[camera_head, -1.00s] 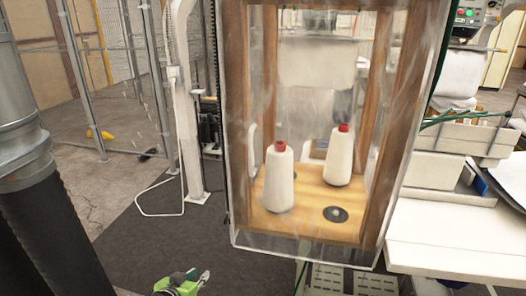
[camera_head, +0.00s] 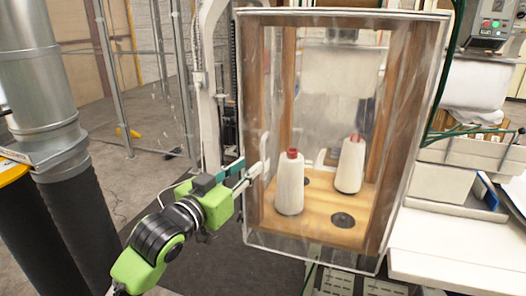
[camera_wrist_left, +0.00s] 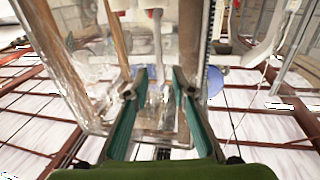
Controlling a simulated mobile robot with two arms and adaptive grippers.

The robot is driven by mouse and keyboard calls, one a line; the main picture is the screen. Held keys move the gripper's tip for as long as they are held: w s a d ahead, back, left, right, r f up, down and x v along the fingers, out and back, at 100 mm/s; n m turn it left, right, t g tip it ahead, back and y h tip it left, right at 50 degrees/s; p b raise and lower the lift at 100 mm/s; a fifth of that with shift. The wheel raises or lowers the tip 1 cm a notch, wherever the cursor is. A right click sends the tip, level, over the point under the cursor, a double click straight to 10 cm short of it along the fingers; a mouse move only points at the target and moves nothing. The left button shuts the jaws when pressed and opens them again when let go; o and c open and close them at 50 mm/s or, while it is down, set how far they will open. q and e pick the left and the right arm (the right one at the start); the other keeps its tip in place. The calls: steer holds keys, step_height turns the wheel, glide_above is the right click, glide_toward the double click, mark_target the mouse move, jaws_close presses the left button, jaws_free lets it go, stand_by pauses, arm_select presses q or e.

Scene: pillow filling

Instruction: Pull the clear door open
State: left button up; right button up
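The clear door (camera_head: 325,120) is a see-through panel with a pale edge, standing across the front of a wooden-framed cabinet; it looks closed. A white handle (camera_head: 264,144) is at its left edge. My left gripper (camera_head: 252,172), with a green body and teal fingers, reaches from the lower left to the lower part of the handle. In the left wrist view, its fingers (camera_wrist_left: 157,88) are spread apart, with the door's panel just beyond the tips. I cannot tell whether either finger touches the handle. My right gripper is not in view.
White thread cones with red tops, one left (camera_head: 290,185) and one right (camera_head: 350,165), stand on the wooden shelf (camera_head: 318,225) behind the door. A white post (camera_head: 209,110) stands left of the cabinet. A white table (camera_head: 440,250) is at the right. Dark floor lies at lower left.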

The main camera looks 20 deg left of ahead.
mark_target(262, 156)
arm_select(q)
steer(key=p+x, duration=0.1)
steer(key=x, duration=0.5)
steer(key=shift+w+d+r+p, duration=0.1)
steer(key=shift+w+d+p, duration=0.05)
steer(key=shift+w+p, duration=0.15)
steer(key=shift+w+d, duration=0.2)
steer(key=shift+w, duration=0.5)
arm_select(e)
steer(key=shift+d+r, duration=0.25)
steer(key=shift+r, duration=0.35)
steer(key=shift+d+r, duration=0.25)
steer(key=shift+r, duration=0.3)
arm_select(q)
jaws_close()
